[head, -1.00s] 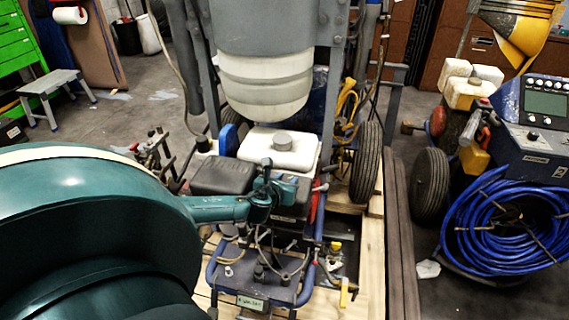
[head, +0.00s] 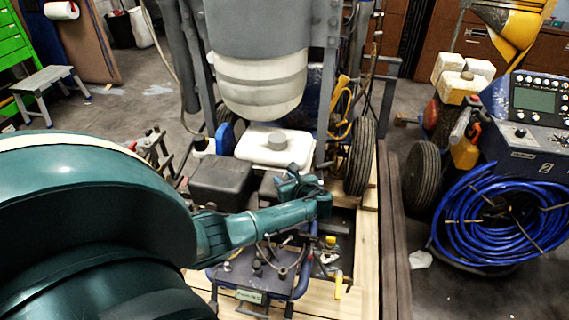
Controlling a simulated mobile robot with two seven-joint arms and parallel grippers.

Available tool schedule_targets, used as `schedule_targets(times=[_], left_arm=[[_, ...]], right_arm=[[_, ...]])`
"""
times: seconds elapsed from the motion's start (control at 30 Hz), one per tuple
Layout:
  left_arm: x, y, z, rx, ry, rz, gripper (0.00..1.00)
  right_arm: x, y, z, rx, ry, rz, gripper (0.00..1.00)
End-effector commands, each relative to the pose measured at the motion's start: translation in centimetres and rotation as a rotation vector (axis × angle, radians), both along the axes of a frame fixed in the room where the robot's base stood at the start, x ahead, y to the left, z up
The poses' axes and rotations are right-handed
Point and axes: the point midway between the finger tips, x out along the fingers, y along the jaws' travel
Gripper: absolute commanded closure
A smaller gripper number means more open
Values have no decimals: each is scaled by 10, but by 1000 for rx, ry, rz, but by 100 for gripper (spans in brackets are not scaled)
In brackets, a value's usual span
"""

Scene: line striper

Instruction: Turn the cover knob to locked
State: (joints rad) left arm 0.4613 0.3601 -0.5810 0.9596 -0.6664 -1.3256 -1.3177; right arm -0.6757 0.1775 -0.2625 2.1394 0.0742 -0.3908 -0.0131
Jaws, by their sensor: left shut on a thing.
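The line striper (head: 250,275) stands on a wooden pallet, with a white tank (head: 262,158) and a black box (head: 222,178) on it. My left arm comes in from the left and reaches over the striper's middle. My left gripper (head: 296,184) is just right of the black box and in front of the white tank. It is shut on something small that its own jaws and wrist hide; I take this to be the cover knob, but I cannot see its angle. My right gripper is out of view.
A black tyre (head: 360,157) stands to the right. A blue hose coil (head: 500,215) and a control panel (head: 540,105) are further right.

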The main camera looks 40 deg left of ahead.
Motion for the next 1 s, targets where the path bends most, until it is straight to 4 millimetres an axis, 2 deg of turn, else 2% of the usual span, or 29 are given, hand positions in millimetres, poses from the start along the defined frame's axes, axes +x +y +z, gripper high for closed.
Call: schedule_targets(times=[0.3, 0.77, 0.8, 1.0], left_arm=[[1, -1, -2, -3, 1, 94, 91], [1, 0, -1, -3, 1, 106, 91], [1, 0, -1, -3, 1, 106, 67], [1, 0, -1, -2, 0, 105, 50]], right_arm=[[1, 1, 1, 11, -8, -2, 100], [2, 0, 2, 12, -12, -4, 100], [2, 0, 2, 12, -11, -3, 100], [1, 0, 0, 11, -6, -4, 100]])
